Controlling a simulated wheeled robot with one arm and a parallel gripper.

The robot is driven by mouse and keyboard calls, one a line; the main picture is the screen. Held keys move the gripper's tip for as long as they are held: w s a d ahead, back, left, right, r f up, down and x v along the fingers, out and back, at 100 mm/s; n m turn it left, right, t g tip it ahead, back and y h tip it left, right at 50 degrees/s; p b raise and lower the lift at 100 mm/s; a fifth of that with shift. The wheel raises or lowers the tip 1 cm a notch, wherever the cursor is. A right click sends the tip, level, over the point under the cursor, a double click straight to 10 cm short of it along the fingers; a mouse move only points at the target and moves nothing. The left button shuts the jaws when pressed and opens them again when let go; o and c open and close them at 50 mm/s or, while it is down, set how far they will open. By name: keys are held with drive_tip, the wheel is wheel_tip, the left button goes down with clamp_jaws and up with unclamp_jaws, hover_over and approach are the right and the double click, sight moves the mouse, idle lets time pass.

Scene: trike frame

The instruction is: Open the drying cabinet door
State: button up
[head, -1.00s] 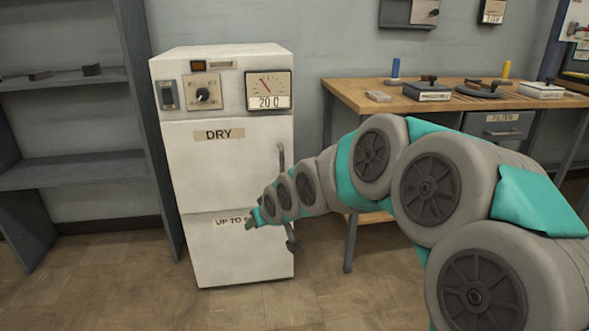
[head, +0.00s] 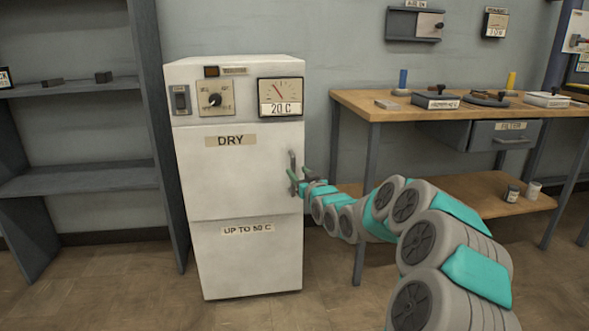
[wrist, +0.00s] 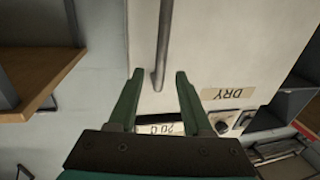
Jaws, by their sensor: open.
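The white drying cabinet (head: 240,170) stands against the wall, left of the bench. Its door (head: 215,175), labelled DRY, is closed and also shows upside down in the wrist view (wrist: 205,60). A grey vertical bar handle (head: 292,160) is on the door's right edge. My gripper (head: 297,176) is open at the handle, reaching in from the right. In the wrist view, the handle (wrist: 163,40) runs down to the gap between the two green fingertips of my gripper (wrist: 160,74). I cannot tell whether a finger touches it.
A wooden bench (head: 380,106) with tools and a grey drawer (head: 505,135) stands right of the cabinet. A grey shelf unit (head: 150,130) stands close on its left. The floor (head: 130,285) in front of the cabinet is clear.

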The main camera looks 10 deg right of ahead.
sight(294, 168)
drive_tip(key=shift+w+a, duration=0.25)
drive_tip(key=shift+w, duration=1)
drive_tip(key=shift+w+a, duration=0.25)
drive_tip(key=shift+w, duration=0.95)
drive_tip(key=shift+c, duration=0.2)
clamp_jaws()
